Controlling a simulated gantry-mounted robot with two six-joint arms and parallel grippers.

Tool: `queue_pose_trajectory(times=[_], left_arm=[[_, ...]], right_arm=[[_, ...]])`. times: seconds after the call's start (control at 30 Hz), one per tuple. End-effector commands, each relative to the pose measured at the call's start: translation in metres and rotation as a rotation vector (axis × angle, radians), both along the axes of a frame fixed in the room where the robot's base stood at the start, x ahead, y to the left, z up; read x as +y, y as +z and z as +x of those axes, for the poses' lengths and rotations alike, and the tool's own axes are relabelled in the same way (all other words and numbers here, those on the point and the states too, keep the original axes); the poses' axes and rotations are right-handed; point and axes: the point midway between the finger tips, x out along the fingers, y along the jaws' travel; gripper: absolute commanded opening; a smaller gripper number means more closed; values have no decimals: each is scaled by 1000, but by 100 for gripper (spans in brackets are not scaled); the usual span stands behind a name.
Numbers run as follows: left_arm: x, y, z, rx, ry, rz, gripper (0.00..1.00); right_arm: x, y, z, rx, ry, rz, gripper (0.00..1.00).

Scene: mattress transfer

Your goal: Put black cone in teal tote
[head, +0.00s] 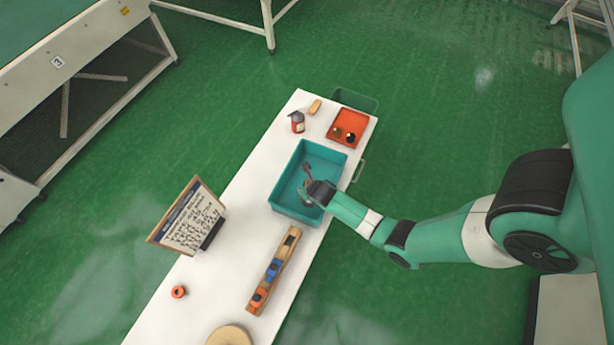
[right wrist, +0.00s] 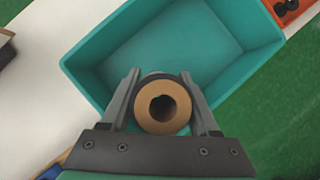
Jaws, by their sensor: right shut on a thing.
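The teal tote (head: 283,197) stands on the white table and looks empty inside. It also fills much of the right wrist view (right wrist: 205,40). My right gripper (head: 306,183) is over the tote's opening. In the right wrist view my right gripper (right wrist: 163,100) is shut on a round piece, which I take to be the black cone (right wrist: 163,107). It is seen end-on, with a tan ring around a dark hole and a thin dark rim. Its height above the tote floor is hard to tell. My left gripper is in neither view.
A wooden rack (head: 272,272) with black, blue and orange pieces lies in front of the tote. An orange-red tray (head: 358,118), a red bottle (head: 297,123) and a green bin (head: 355,99) are behind it. A sign board (head: 190,218) stands left; an orange ring (head: 179,291) lies nearer.

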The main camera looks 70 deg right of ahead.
Motion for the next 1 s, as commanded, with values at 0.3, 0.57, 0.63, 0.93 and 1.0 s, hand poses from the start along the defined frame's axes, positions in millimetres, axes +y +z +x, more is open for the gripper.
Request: queue_pose_trajectory(times=[0.3, 0.57, 0.63, 0.93, 1.0], left_arm=[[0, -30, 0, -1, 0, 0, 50], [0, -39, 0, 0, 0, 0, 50], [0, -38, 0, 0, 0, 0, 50], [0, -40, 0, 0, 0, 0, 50], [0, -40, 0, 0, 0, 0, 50]], right_arm=[[0, -30, 0, -1, 0, 0, 0], [0, -52, 1, -2, 1, -1, 0], [0, -52, 0, -2, 0, -1, 0], [0, -55, 0, 0, 0, 0, 80], [0, -55, 0, 0, 0, 0, 91]])
